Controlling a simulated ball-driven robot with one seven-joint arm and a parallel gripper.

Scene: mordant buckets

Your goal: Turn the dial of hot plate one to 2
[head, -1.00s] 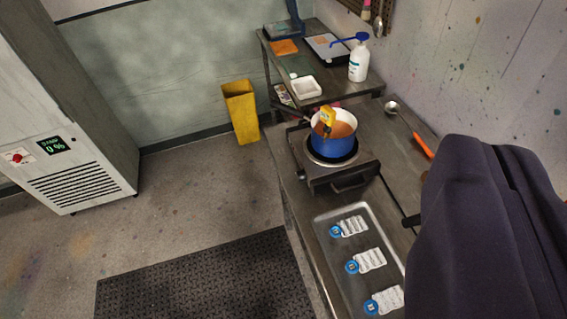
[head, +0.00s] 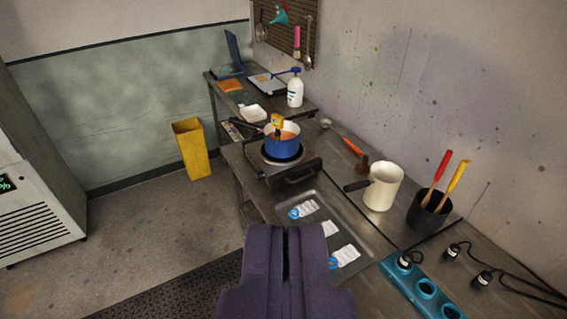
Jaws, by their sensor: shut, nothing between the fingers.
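A hot plate (head: 291,168) stands on the metal bench in the middle of the head view, with a handle or bar on its near side. A blue pot (head: 283,147) with orange-brown liquid sits on it. A yellow device (head: 277,121) is at the pot's rim. I cannot make out a dial or its setting, nor any label saying which plate this is.
A metal tray (head: 330,206) with several labelled packets lies before the hot plate. A yellow bin (head: 192,149) stands on the floor, left.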

